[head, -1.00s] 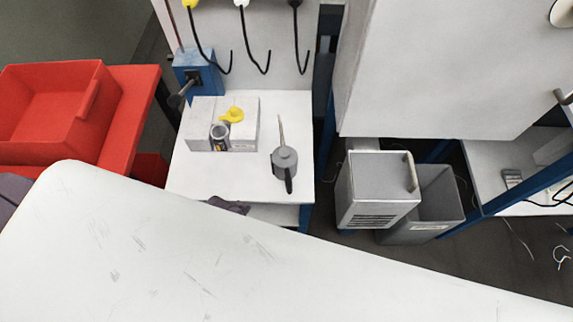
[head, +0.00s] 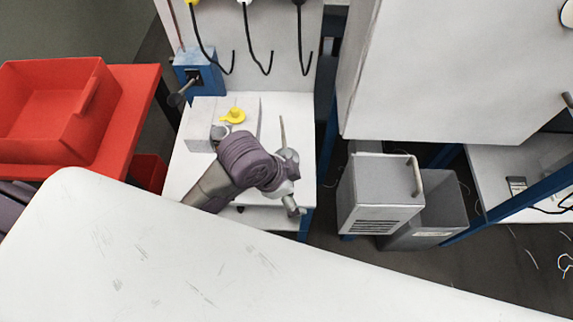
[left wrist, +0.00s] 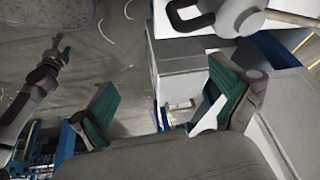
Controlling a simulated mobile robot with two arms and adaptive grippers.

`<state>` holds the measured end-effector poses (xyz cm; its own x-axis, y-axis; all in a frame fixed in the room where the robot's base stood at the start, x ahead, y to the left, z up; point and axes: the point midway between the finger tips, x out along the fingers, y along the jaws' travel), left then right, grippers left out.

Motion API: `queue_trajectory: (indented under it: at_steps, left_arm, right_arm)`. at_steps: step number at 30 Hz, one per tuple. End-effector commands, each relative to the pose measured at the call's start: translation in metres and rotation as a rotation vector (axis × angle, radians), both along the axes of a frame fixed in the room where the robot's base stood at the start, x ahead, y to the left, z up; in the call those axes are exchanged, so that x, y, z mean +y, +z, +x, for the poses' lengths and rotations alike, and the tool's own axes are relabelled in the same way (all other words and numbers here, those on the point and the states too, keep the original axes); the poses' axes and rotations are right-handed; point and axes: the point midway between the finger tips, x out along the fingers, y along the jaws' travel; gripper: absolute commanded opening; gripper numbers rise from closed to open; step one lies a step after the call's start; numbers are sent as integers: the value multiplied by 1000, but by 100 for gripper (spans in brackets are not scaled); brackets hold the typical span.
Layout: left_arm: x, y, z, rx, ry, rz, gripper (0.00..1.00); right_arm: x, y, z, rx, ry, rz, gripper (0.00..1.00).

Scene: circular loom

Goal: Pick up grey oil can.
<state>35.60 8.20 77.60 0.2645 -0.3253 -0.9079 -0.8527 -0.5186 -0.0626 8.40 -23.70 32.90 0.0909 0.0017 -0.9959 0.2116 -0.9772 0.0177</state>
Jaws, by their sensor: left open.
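The grey oil can stands on the white side table. In the head view its thin spout (head: 283,130) shows, and my left arm hides most of its body. My left gripper (head: 293,206) is beside the can, on its near side, at the table's front right edge. In the left wrist view the can (left wrist: 238,14) is at the top right with its dark handle to the left, beyond the right fingertip. The left gripper (left wrist: 163,88) is open, its green pads wide apart with nothing between them. What looks like my right gripper (left wrist: 58,55) shows small at the left.
A white box (head: 200,125) with a yellow-topped item (head: 233,115) stands left of the can. A blue box (head: 198,70) is behind it. A grey box-shaped unit (head: 382,190) and a grey bin (head: 440,205) are at the right. A white surface (head: 150,250) fills the foreground.

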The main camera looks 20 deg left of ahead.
Motion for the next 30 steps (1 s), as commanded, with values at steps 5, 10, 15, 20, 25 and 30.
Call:
queue_trajectory:
  at_steps: [5,10,15,20,25,30]
  left_arm:
    - [-22,11,29,-58,-367,91,100]
    - [-12,21,62,-64,-788,261,100]
    - [22,36,92,-13,-1048,396,100]
    - [45,48,106,28,-1156,450,100]
    - [50,35,109,45,-1184,457,100]
    - [50,1,109,44,-1182,457,100]
  right_arm:
    - [-1,0,0,0,0,-1,58]
    - [-1,0,1,0,0,-1,58]
    - [0,0,1,-1,1,-1,58]
    - [0,0,1,-1,1,0,58]
    - [0,-1,1,-2,2,0,58]
    - [1,-4,1,-2,2,1,58]
